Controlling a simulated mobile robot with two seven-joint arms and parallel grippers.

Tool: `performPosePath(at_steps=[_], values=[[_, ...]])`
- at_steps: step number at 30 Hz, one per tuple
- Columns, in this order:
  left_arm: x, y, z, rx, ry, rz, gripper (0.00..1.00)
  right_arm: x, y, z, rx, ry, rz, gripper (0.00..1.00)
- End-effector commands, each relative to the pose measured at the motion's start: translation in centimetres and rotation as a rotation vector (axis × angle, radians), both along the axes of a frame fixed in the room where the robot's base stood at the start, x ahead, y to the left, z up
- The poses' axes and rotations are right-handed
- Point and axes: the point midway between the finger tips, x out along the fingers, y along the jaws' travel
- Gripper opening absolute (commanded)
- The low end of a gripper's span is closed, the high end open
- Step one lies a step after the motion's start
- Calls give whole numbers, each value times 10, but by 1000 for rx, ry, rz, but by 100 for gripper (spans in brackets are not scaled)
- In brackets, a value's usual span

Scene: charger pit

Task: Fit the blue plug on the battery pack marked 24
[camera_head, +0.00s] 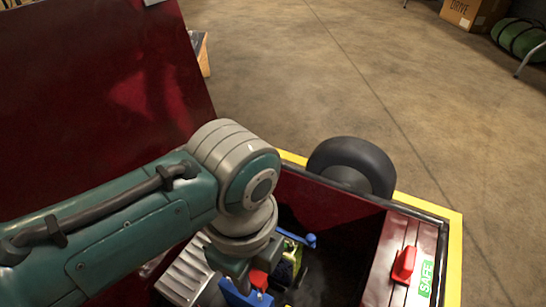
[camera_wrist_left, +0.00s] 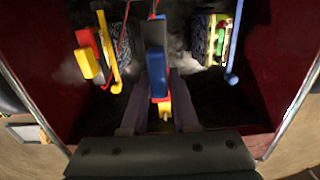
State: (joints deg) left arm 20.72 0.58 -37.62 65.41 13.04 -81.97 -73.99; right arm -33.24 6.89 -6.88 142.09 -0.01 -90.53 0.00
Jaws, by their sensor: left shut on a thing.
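My left gripper (camera_head: 243,270) reaches down into the open dark red bay, and its fingertips are hidden there. In the left wrist view, the left gripper (camera_wrist_left: 158,112) is shut on the blue plug (camera_wrist_left: 156,68), with small red and yellow parts below it. A pack with a yellow-green face and a blue bar (camera_wrist_left: 234,45) stands to the right of the plug, apart from it. Another pack with a yellow bar (camera_wrist_left: 107,50) and a red-and-yellow piece (camera_wrist_left: 87,58) is to the left. No number 24 can be read. My right gripper is not in view.
The bay's right rim carries a red handle (camera_head: 404,265) and a green SAFE label (camera_head: 426,277). The raised dark red lid (camera_head: 90,90) stands at the left. A black wheel (camera_head: 352,164) is beyond the bay. Pale smoke or haze hangs around the packs.

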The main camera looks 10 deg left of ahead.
Motion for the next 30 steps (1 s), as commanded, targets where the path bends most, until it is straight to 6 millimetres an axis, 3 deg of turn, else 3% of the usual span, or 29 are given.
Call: performPosePath(at_steps=[30], values=[[0, 0, -20, 0, 0, 0, 0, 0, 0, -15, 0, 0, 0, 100]])
